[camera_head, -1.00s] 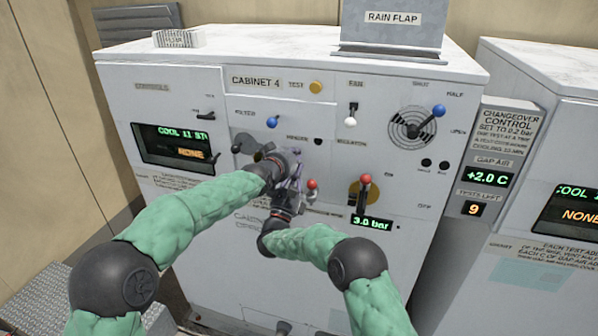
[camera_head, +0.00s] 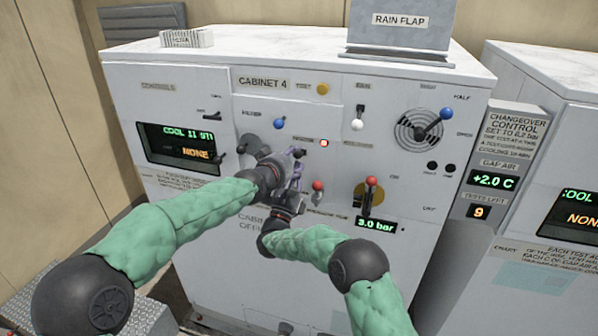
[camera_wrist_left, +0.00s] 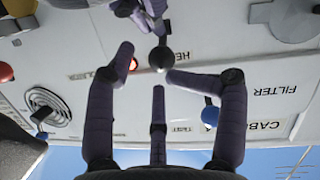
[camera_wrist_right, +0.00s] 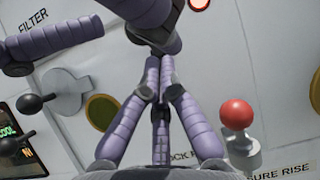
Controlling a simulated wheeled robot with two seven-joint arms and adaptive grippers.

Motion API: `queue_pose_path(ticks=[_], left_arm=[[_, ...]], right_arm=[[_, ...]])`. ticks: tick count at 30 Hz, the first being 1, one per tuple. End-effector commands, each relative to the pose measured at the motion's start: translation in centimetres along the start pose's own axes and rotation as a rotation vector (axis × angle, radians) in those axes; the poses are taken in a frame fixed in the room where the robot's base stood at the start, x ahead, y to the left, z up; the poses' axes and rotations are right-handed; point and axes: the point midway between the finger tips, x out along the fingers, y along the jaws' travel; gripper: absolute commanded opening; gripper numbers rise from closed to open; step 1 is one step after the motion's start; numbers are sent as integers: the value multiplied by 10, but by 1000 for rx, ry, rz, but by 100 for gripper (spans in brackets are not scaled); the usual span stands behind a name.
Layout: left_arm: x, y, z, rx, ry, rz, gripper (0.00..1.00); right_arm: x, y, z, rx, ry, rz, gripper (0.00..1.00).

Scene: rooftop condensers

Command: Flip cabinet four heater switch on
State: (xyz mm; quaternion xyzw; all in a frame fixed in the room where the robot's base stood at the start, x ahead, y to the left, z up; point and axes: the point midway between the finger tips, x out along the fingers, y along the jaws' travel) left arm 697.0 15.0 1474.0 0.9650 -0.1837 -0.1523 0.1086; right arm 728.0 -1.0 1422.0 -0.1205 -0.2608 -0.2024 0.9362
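The cabinet 4 panel (camera_head: 262,83) faces me. Its heater switch is hidden behind my left gripper (camera_head: 294,158) in the head view. In the left wrist view, which is upside down, a black-knobbed lever (camera_wrist_left: 160,58) stands beside a partly hidden label starting "HE". My left gripper (camera_wrist_left: 150,64) is open with its fingers around that knob; contact is unclear. The round lamp (camera_head: 324,143) right of the heater label glows red. My right gripper (camera_wrist_right: 160,72) is shut and empty, just below the left one, beside a red-knobbed lever (camera_wrist_right: 237,115).
A blue-knobbed filter lever (camera_head: 279,123), a fan switch (camera_head: 357,122) and a red-handled valve lever (camera_head: 371,185) surround the grippers. The display (camera_head: 375,225) reads 3.0 bar. My two hands are very close together. A changeover control post (camera_head: 491,180) stands at the right.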

Motion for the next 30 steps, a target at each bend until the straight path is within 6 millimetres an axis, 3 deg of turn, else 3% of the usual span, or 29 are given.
queue_pose_path(ticks=[10, 17, 21, 23, 26, 30], left_arm=[[-37, 6, -3, 1, 6, 1, 54], [-43, 4, -15, 3, 38, -10, 54], [-40, -16, -26, -3, 87, -65, 54], [-35, -40, -11, -8, 71, -115, 54], [-28, -87, 46, -21, -18, -209, 54], [-31, -141, 139, -42, -175, -310, 54]], right_arm=[[0, -1, -4, -4, 5, -1, 0], [-1, -1, -4, -4, 7, -1, 0], [0, -1, -4, -4, 7, -1, 0], [0, -1, -4, -4, 7, -1, 0], [-1, -1, -5, -4, 7, -1, 0], [-1, -1, -5, -4, 7, -1, 0]])
